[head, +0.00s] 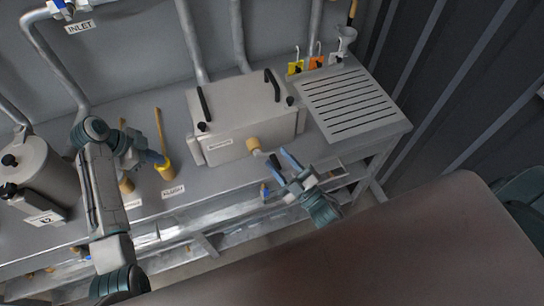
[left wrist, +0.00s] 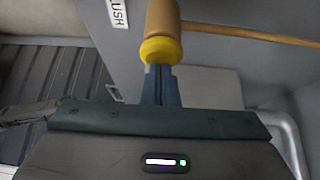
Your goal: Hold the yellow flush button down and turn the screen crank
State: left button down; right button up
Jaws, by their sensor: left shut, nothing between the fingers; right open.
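The yellow flush button (head: 165,170) stands on the bench behind the FLUSH label (head: 172,191). My left gripper (head: 157,157) is shut with nothing between its fingers. In the left wrist view its fingertips (left wrist: 162,72) meet the button's yellow cap (left wrist: 160,50); whether the button is pressed in cannot be told. The screen crank (head: 254,144) shows as a tan piece with a dark end on the front of the grey screen box (head: 240,138). My right gripper (head: 279,161) is open in front of the box, its fingers close to the crank's dark end; contact is unclear.
A grey cylindrical tank (head: 38,178) stands at the left. A slotted drain board (head: 348,103) lies right of the box, with small coloured tags (head: 316,62) behind it. A brown surface (head: 430,235) fills the lower right.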

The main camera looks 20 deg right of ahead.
aim_at(272, 155)
jog(key=s+f+m+g+h, duration=0.25)
jog(key=s+f+h, duration=0.25)
jog(key=s+h, duration=0.3)
jog(key=shift+m+h, duration=0.3)
jog(key=shift+m, duration=0.15)
jog(key=w, duration=1.3)
jog(key=shift+f, duration=0.15)
jog(key=shift+w, duration=0.1)
grip_shut()
